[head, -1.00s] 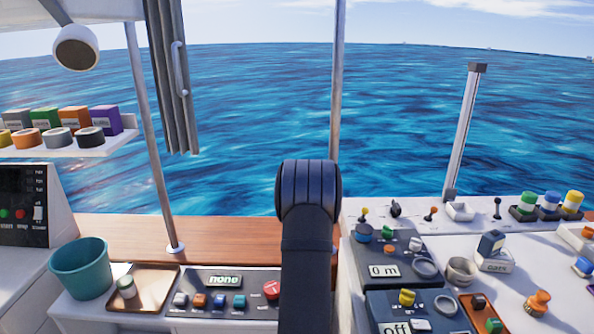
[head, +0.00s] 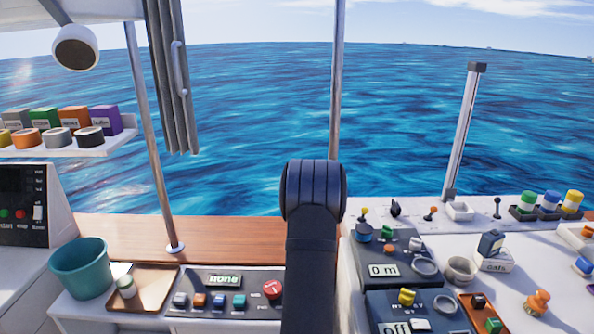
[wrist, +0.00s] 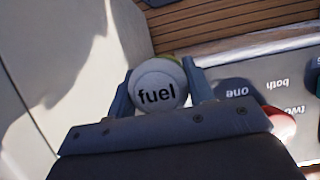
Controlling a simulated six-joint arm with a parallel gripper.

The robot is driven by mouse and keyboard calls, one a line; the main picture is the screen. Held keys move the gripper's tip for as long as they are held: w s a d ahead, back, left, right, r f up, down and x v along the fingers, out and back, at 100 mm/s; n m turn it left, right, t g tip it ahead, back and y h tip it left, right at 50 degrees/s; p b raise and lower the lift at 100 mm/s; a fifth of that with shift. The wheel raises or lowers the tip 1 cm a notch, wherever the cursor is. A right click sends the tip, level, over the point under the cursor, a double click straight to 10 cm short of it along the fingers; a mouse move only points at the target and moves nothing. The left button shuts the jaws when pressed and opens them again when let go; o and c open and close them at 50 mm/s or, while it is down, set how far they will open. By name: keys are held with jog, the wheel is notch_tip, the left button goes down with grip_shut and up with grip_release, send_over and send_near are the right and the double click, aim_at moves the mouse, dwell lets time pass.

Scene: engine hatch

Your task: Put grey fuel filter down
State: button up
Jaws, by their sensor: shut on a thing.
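The grey fuel filter (wrist: 158,92) shows in the wrist view as a pale round cap with the word "fuel" on it. My gripper (wrist: 158,76) is shut on it, with one finger on each side. A yellow-green edge shows just behind the cap; I cannot tell what it belongs to. What lies under the filter is hidden. In the head view my own arm stands in the middle, and neither the gripper nor the held filter can be made out there.
A selector panel (head: 222,296) reading "none", with a red knob (head: 273,289), lies left of my arm. A brown tray (head: 155,290) holds a small white-and-green item (head: 126,287) beside a teal bucket (head: 80,268). Switch boxes and loose parts crowd the right.

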jog(key=shift+d, duration=0.65)
jog(key=a, duration=0.5)
jog(key=d, duration=0.6)
notch_tip(320, 180, up, 28)
jog(key=d+f+n+t+h, duration=0.15)
jog(key=d+n+h, duration=0.25)
jog(key=d+n, duration=1.5)
jog(key=s+d+r+n+t, duration=0.15)
jog(key=s+d, duration=0.35)
jog(key=d, duration=0.6)
jog(key=s+d+n+t, duration=0.15)
jog(key=s+d, duration=0.25)
jog(key=d, duration=0.8)
jog(key=s+d+t, duration=0.2)
jog(key=s+d, duration=0.3)
jog(key=d, duration=0.6)
jog(key=shift+n, duration=0.3)
jog(key=w+f, duration=0.3)
jog(key=w+a+f, duration=0.1)
jog(key=w+f, duration=0.7)
jog(key=shift+w+a, duration=0.15)
jog(key=shift+a, duration=0.2)
jog(key=shift+w+a+f, duration=0.1)
jog(key=shift+w+f, duration=0.3)
jog(key=shift+w, duration=0.1)
jog(key=shift+f, duration=1.9)
